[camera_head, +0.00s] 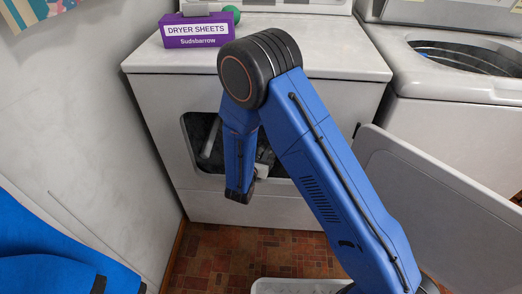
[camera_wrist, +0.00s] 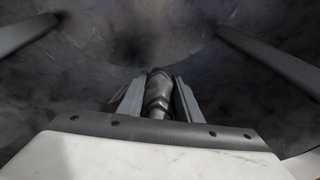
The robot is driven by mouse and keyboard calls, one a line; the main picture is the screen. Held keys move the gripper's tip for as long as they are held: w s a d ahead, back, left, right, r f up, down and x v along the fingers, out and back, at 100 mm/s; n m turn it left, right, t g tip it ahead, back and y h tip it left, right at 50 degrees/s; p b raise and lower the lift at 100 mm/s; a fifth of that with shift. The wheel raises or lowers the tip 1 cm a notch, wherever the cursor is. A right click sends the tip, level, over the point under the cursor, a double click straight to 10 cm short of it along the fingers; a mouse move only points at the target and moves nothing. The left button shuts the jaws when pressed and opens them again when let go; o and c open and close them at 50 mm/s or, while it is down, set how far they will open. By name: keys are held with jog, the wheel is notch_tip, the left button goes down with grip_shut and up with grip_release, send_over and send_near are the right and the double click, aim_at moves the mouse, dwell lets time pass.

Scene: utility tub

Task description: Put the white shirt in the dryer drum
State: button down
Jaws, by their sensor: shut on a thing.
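The dryer (camera_head: 300,207) stands ahead with its front opening uncovered. The dark drum (camera_head: 200,125) shows behind my arm, and it fills the wrist view (camera_wrist: 240,80). My gripper (camera_wrist: 159,84) reaches inside the drum, with the fingers pointing toward the back wall. Between the fingers is a dark grey, folded-looking thing (camera_wrist: 158,98) with shiny highlights. I cannot tell whether it is the white shirt in shadow. My arm hides part of the opening, and the fingertips are hidden in the head view. No clearly white shirt shows.
The open dryer door (camera_head: 430,190) stands at right. A purple dryer sheets box (camera_head: 197,31) and a green ball (camera_head: 232,13) are on the dryer top. A washer (camera_head: 440,110) is to the right. A white basket rim (camera_head: 300,286) shows at the bottom. Ribs (camera_wrist: 270,62) line the drum.

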jog(key=shift+f, duration=0.15)
jog(key=c, duration=1.3)
grip_release()
jog(key=shift+r, duration=0.45)
jog(key=v, duration=1.2)
jog(key=shift+r, duration=0.2)
